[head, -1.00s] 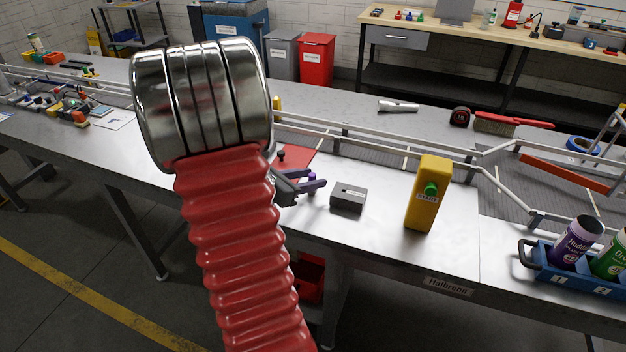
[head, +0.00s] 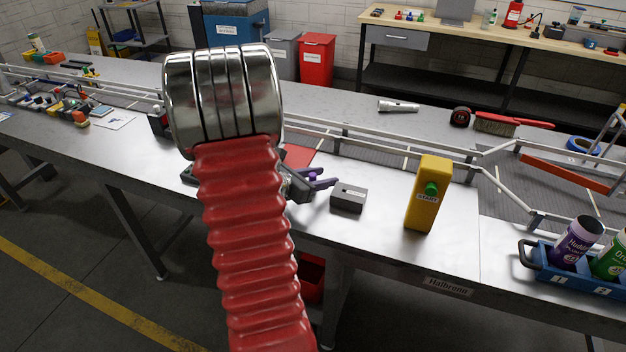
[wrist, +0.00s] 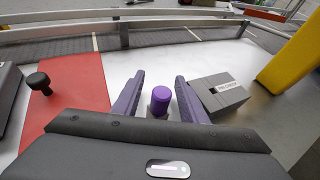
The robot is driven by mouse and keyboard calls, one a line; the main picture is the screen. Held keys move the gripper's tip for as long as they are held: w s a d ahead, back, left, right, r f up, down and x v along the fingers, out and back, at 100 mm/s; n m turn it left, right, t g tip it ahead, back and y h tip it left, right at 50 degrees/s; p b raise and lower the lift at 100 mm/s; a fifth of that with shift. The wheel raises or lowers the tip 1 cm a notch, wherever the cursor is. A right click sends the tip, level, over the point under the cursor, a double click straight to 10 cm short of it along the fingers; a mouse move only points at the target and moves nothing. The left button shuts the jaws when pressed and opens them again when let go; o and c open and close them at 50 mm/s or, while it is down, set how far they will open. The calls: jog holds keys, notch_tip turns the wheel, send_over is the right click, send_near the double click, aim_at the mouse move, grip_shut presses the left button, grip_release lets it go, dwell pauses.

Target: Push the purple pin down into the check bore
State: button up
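The purple pin (wrist: 160,100) stands upright between the two purple fingers of my gripper (wrist: 159,90) in the wrist view. A gap shows on each side of it, so the gripper is open around it. What the pin stands on is partly hidden by my gripper body. In the head view the pin (head: 312,177) is a small purple spot between the fingertips (head: 322,177). The grey check block (wrist: 222,92), with a white label and a dark bore on top, sits just right of the right finger. It also shows in the head view (head: 348,198).
A yellow post with a green button (head: 428,195) stands right of the block. A red mat (wrist: 75,95) with a dark knobbed piece (wrist: 40,83) lies to the left. A conveyor rail (wrist: 125,35) runs behind. A blue can carrier (head: 582,278) is at the right.

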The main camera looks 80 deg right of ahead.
jog(key=shift+c, duration=0.5)
grip_shut()
